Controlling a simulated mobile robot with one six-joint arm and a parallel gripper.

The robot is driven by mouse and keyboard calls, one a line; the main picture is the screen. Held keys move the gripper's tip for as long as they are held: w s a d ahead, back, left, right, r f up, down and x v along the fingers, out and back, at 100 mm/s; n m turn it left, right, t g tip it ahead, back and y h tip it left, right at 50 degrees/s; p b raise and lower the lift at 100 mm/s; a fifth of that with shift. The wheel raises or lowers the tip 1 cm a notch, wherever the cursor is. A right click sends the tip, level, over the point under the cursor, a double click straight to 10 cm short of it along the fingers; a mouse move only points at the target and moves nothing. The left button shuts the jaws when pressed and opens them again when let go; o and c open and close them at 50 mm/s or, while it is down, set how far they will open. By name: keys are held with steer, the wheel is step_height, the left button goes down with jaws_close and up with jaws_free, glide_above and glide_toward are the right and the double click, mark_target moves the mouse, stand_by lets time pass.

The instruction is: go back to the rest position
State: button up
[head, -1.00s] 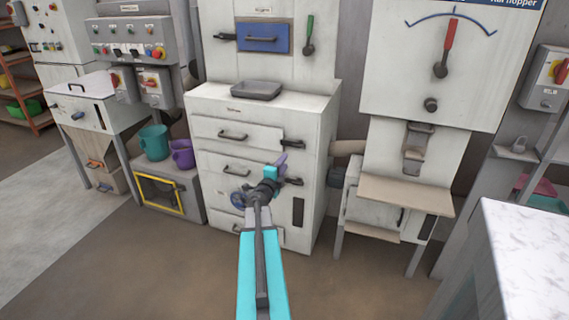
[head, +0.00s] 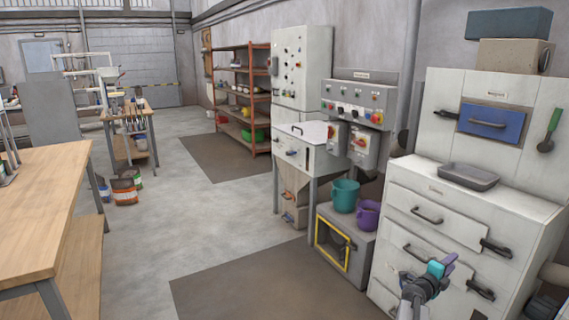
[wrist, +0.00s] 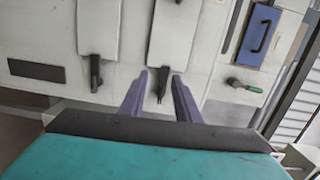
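My gripper (head: 441,266) shows at the lower right of the head view, in front of the white drawer cabinet (head: 411,236). In the wrist view my gripper (wrist: 161,76) has its two purple fingers apart, with nothing held between them. A dark latch (wrist: 161,88) of the cabinet appears behind the gap; I cannot tell the distance to it. The cabinet's drawer fronts and the blue panel (wrist: 258,34) with a handle also show in the wrist view.
A grey tray (head: 468,176) sits on the cabinet. A teal bucket (head: 345,196) and a purple bucket (head: 368,214) stand on a low box (head: 360,246) beside it. A wooden workbench (head: 38,210) is at the left. The concrete floor (head: 190,225) between is clear.

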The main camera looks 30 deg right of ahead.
steer(key=w+a+f+n+t+y, duration=0.35)
steer(key=w+a+f, duration=0.35)
steer(key=w+a, duration=0.5)
steer(key=w+a+f+n+t+y, duration=0.2)
steer(key=w+a+f+n+t, duration=0.3)
steer(key=w+a, duration=0.7)
steer(key=w+a+f+n+y, duration=0.1)
steer(key=a+f+n+y, duration=0.3)
steer(key=a, duration=0.6)
steer(key=w+a+f+n+y+p, duration=0.1)
steer(key=a+f+n+y, duration=0.1)
steer(key=a+f, duration=0.65)
steer(key=a+f+n+y, duration=0.3)
steer(key=a, duration=0.9)
steer(key=s+a+f+n+g+y, duration=0.25)
steer(key=s+a+f, duration=0.2)
steer(key=a, duration=0.25)
steer(key=s+a+f+n+g+y, duration=0.1)
steer(key=s+a+f+n+g, duration=0.2)
steer(key=s+a, duration=0.35)
steer(key=s+a+f+n+g+y, duration=0.1)
steer(key=s+a+f+n, duration=0.3)
steer(key=a, duration=0.3)
steer(key=s+d+n+g+h, duration=0.1)
steer(key=s+n+g, duration=0.5)
steer(key=s, duration=1.9)
steer(key=g+p, duration=0.1)
steer(key=g, duration=0.3)
steer(key=shift+d+f+n, duration=0.3)
steer(key=shift+d+n, duration=0.1)
